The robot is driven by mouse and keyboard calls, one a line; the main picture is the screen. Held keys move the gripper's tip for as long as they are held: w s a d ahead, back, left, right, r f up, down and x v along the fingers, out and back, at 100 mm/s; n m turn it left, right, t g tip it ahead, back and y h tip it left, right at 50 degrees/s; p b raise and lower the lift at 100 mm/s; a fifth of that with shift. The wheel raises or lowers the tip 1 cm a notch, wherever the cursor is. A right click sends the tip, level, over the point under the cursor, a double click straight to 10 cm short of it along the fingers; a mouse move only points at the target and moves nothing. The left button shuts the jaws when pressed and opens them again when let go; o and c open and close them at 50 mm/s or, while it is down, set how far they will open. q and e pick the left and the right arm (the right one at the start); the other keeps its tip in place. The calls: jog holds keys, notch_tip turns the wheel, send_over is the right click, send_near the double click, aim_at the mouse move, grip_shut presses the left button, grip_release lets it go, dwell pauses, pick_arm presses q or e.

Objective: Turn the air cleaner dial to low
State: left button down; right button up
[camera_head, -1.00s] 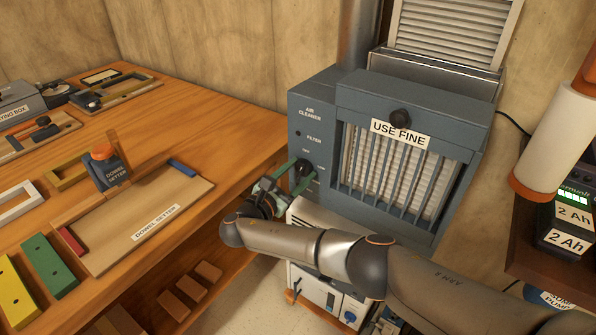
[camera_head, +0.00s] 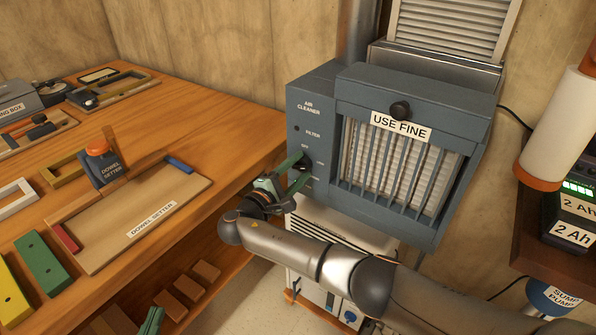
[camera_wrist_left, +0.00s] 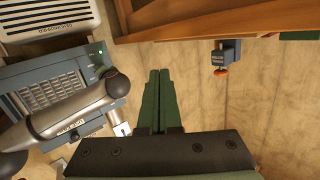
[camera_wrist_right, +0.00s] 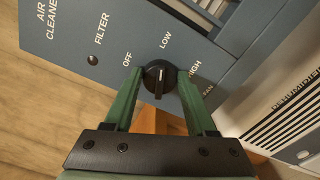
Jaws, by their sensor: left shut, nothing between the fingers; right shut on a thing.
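The blue-grey air cleaner (camera_head: 308,88) stands right of the workbench. Its black dial (camera_wrist_right: 159,84) shows in the right wrist view, among the labels OFF, LOW and HIGH. The dial's white mark points up, roughly at LOW. My right gripper (camera_head: 297,168) is shut on the dial, a green finger on either side of it; its fingers also show in the right wrist view (camera_wrist_right: 160,80). In the head view the fingers partly hide the dial. My left gripper (camera_head: 152,318) is shut and empty, low at the picture's bottom edge; its fingers touch in the left wrist view (camera_wrist_left: 160,75).
The wooden workbench (camera_head: 215,125) holds a dowel setter tray (camera_head: 120,245) and coloured blocks. A white appliance (camera_head: 345,235) stands under the air cleaner. A shelf with a paper roll (camera_head: 558,125) and battery chargers is at the right.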

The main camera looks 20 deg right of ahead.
pick_arm(q)
jog(key=shift+w+r+t, duration=0.15)
jog(key=shift+r+t, duration=0.25)
jog(key=shift+r, duration=0.45)
pick_arm(e)
jog(key=shift+f+m, duration=0.1)
jog(key=shift+m, duration=0.2)
jog(key=o, duration=1.3)
jog(key=shift+o, duration=0.2)
